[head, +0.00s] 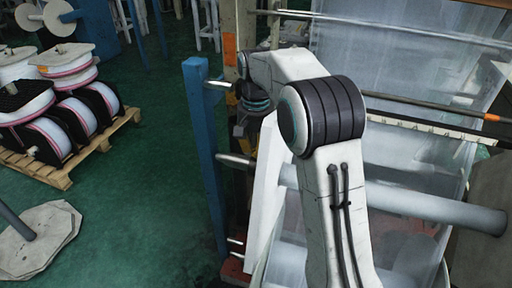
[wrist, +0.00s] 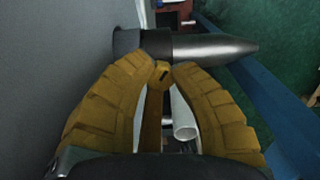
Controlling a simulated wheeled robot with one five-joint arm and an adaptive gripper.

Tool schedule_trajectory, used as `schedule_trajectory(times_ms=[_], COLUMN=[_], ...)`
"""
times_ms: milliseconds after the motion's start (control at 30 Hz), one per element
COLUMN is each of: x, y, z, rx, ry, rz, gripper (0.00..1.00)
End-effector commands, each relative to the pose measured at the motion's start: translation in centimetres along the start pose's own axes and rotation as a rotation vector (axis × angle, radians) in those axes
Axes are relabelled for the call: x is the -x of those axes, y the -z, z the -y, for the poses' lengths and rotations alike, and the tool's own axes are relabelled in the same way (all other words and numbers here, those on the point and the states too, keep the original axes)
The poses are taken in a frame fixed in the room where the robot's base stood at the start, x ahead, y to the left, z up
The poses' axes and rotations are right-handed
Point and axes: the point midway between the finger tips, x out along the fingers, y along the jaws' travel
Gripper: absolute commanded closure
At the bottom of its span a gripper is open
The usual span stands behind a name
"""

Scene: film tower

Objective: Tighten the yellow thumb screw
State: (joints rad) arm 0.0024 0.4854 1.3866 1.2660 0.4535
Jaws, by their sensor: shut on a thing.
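In the wrist view, the two ribbed, dark-yellow fingers of my gripper (wrist: 160,68) close in from both sides. Their tips are shut on the small yellow thumb screw (wrist: 163,75), which has a dark slot on its face. The screw sits just below a dark collar on a grey metal shaft (wrist: 215,48) with a tapered end pointing right. In the head view my arm reaches over to the blue post, and my gripper (head: 242,128) shows only in small part there. The thumb screw cannot be made out in the head view.
A blue post (head: 206,155) stands close left of my gripper. A large grey roller (head: 420,205) and translucent film (head: 400,50) lie to the right. Reels on a pallet (head: 88,152) stand at the far left. Green floor between is clear.

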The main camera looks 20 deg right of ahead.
Motion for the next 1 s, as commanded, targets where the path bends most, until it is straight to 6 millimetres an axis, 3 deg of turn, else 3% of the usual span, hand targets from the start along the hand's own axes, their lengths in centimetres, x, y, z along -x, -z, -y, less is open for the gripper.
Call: schedule_trajectory(times_ms=[600, 1000], x=[-0.25, -0.30], y=[-0.10, -0.14], z=[-0.06, -0.08], rx=[-0.542, -0.730], ry=[0.000, 0.001], rz=[0.000, -0.001], gripper=[1.00, 1.00])
